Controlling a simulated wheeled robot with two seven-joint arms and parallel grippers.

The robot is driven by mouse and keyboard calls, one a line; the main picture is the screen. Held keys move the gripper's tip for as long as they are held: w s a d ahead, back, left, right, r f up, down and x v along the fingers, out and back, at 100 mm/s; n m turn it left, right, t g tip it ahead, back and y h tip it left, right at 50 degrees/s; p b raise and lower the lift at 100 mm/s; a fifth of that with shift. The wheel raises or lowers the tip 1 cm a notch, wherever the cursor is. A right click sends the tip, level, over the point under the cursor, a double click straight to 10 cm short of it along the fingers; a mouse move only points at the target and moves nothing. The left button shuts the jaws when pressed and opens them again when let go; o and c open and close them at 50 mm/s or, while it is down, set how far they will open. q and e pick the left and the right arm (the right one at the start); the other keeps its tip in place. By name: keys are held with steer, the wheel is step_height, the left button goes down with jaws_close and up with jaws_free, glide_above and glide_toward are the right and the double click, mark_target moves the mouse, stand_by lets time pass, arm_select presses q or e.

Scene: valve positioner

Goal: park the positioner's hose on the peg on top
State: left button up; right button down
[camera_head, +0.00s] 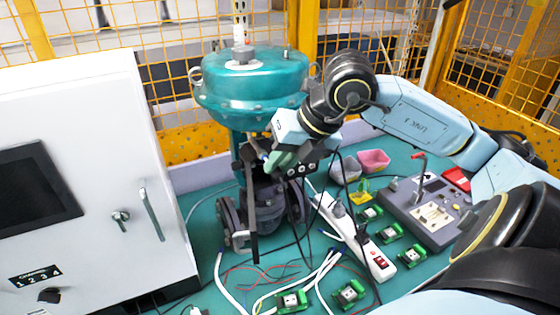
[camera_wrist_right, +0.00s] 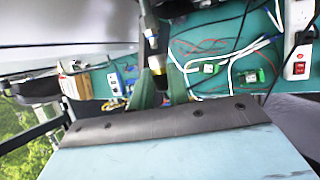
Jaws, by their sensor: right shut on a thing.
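The valve (camera_head: 262,205) stands on the green table with a teal domed actuator (camera_head: 250,80) on top. The dark positioner (camera_head: 300,168) sits at its yoke, partly hidden by my right gripper. My right gripper (camera_head: 280,160) reaches in from the right, below the dome. The hose's far end cannot be made out. A small upright peg (camera_head: 286,50) shows on the dome. My left gripper is out of view.
A white cabinet (camera_head: 90,120) stands close on the left. A power strip (camera_head: 365,245), circuit boards (camera_head: 350,292) and loose cables lie on the table at the front. Yellow mesh fencing is behind.

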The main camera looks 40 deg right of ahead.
stand_by(0.3)
steer(key=shift+s+a+f+b, duration=0.1)
steer(key=shift+s+a+b, duration=0.1)
steer(key=shift+s+b, duration=0.4)
steer(key=shift+s+a+b, duration=0.2)
steer(key=shift+s+b, duration=0.3)
steer(key=shift+b, duration=0.15)
steer(key=shift+s+a+b, duration=0.25)
steer(key=shift+s+b, duration=0.35)
steer(key=shift+s, duration=0.25)
